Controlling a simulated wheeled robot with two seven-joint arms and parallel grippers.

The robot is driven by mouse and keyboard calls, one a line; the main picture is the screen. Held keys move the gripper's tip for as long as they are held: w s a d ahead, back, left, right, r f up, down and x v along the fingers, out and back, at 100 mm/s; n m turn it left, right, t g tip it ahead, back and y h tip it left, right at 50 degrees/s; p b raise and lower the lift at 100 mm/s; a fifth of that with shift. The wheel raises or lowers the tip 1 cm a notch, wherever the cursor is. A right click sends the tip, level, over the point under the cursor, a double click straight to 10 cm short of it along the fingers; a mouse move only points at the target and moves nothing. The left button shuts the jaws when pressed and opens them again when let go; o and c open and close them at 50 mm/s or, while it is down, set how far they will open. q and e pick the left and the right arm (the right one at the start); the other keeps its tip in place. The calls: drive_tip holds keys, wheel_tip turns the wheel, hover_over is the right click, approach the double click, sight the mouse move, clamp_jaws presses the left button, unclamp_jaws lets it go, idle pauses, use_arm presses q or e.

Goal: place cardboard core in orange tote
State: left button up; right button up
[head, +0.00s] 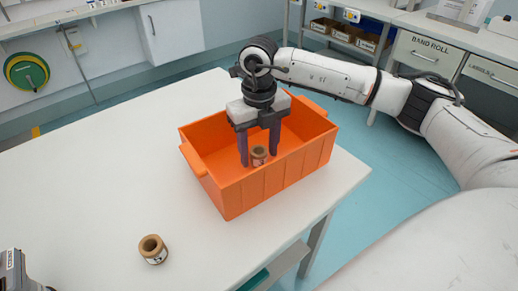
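The orange tote (275,187) stands on the white table, its open top facing up. My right gripper (258,160) reaches down into it, with its two dark fingers spread apart. A small brown cardboard core (258,156) with a pale label is inside the tote, between the fingers. Narrow gaps show beside the core, and the near wall hides its base. A second cardboard core (153,250) stands upright on the table near the front, with a white label on its side.
The white table (85,190) is mostly clear left of the tote. A grey and white device (18,270) is cut off at the lower left corner. A drawer bench (425,55) and a shelf with small boxes (345,33) stand at the back right.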

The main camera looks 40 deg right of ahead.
wheel_tip(320, 180, up, 12)
drive_tip(key=shift+r, duration=0.2)
idle(0.4)
